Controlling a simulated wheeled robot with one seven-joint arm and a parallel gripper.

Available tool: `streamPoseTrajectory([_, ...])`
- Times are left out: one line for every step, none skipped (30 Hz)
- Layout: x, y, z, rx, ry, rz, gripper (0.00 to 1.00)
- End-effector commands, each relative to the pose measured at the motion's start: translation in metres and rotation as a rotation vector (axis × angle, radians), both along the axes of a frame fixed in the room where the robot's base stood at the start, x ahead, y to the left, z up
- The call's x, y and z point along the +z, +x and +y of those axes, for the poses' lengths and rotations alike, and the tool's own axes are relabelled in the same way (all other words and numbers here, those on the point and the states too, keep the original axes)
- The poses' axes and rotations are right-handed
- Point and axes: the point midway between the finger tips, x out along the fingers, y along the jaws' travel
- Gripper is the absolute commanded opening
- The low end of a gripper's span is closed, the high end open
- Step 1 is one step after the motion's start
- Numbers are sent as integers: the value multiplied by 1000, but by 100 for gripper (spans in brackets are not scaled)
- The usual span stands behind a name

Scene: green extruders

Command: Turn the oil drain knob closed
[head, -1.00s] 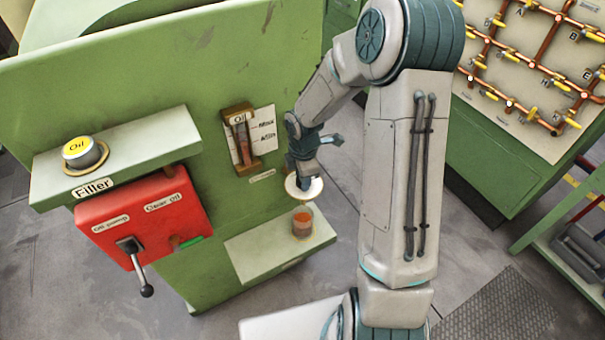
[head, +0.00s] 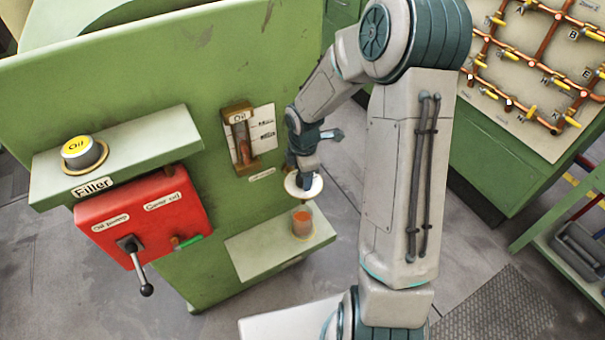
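My gripper (head: 304,184) is at the green machine's right side, just above a small clear cup (head: 302,222) with orange liquid. A white round disc (head: 304,187) shows at the gripper's end; I cannot tell whether it is part of my gripper or of the machine. The oil drain knob cannot be made out and may be hidden behind my gripper. A small label (head: 262,174) is on the panel left of the gripper. The fingers are too small and covered to read. An oil gauge (head: 241,138) is mounted above the label.
The cup stands on a green ledge (head: 260,247). A red box (head: 140,215) with a black-knobbed lever (head: 134,262) is at left, under a shelf holding an oil cap (head: 84,152). A pipe board (head: 545,70) stands at right. Grey floor is clear between.

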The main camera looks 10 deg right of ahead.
Motion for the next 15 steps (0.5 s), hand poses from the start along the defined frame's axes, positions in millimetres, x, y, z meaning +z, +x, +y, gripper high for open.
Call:
streamPoseTrajectory([9, 0, -1, -1, -1, -3, 60])
streamPoseTrajectory([14, 0, -1, -1, -2, -5, 60])
streamPoseTrajectory([22, -1, -1, -2, -1, -5, 60])
streamPoseTrajectory([29, -1, -1, -2, -1, -6, 60])
streamPoseTrajectory([35, -1, -1, -1, -2, -6, 60])
streamPoseTrajectory([44, -2, -1, -2, -1, -6, 60])
streamPoseTrajectory([51, -3, -1, -1, -3, -5, 60])
streamPoseTrajectory([58, -3, -1, -2, -2, -7, 60])
streamPoseTrajectory([67, -3, -1, -1, -2, -6, 60])
streamPoseTrajectory([73, -4, -1, -1, -2, -7, 60])
streamPoseTrajectory([79, -4, -1, -2, -1, -6, 60])
streamPoseTrajectory([87, -5, -1, -1, -2, -6, 60])
streamPoseTrajectory([93, -5, -1, -1, -2, -6, 60])
streamPoseTrajectory([98, -6, -1, -1, -2, -5, 60])
streamPoseTrajectory([104, -6, -1, 0, -3, -5, 60])
